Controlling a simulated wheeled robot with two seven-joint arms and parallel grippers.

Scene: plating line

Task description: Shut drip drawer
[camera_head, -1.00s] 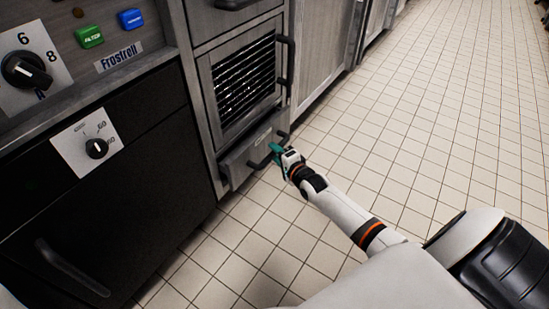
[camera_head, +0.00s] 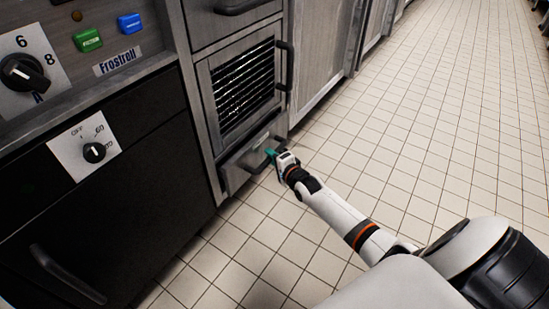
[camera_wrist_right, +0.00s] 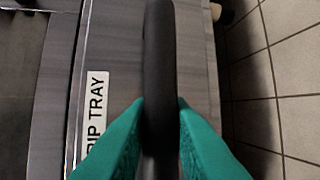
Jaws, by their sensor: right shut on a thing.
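The drip drawer (camera_head: 236,174) is a low grey front under the grille door of the cabinet. In the right wrist view its front (camera_wrist_right: 105,40) carries a white label reading "DRIP TRAY" (camera_wrist_right: 93,115), partly hidden at its lower end. Its black bar handle (camera_wrist_right: 160,75) runs down the middle of that view. My right gripper (camera_head: 271,153) is at the handle, and its teal fingers (camera_wrist_right: 160,115) are shut on it from both sides. Whether the drawer stands a little out of the cabinet is hard to tell. My left gripper is not in view.
The grille door (camera_head: 243,85) with a black handle is above the drawer. A black oven front (camera_head: 100,200) with a handle (camera_head: 66,275) stands to the left. The tiled floor (camera_head: 430,120) to the right is clear.

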